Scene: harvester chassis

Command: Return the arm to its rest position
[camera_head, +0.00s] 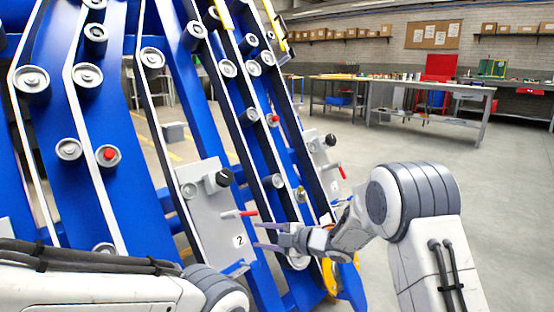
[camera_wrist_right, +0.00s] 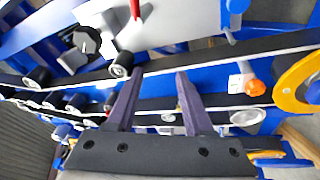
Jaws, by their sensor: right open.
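My right gripper (camera_head: 268,237) reaches in from the right in the head view, in front of the lower part of the blue harvester chassis (camera_head: 135,150). Its two fingers also show in the right wrist view (camera_wrist_right: 158,95); they are apart with nothing between them. A grey plate marked 2 (camera_head: 212,215) with a black knob (camera_head: 224,177) and a red-tipped lever (camera_head: 240,213) is just left of the fingers. My left arm crosses the lower left of the head view; its gripper is out of the picture.
Belts and grey rollers (camera_head: 87,75) run along the chassis. A yellow wheel (camera_head: 341,276) is beside my right wrist, and it also shows in the wrist view (camera_wrist_right: 290,88). Workbenches (camera_head: 430,115) stand at the back. The floor (camera_head: 515,190) to the right is clear.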

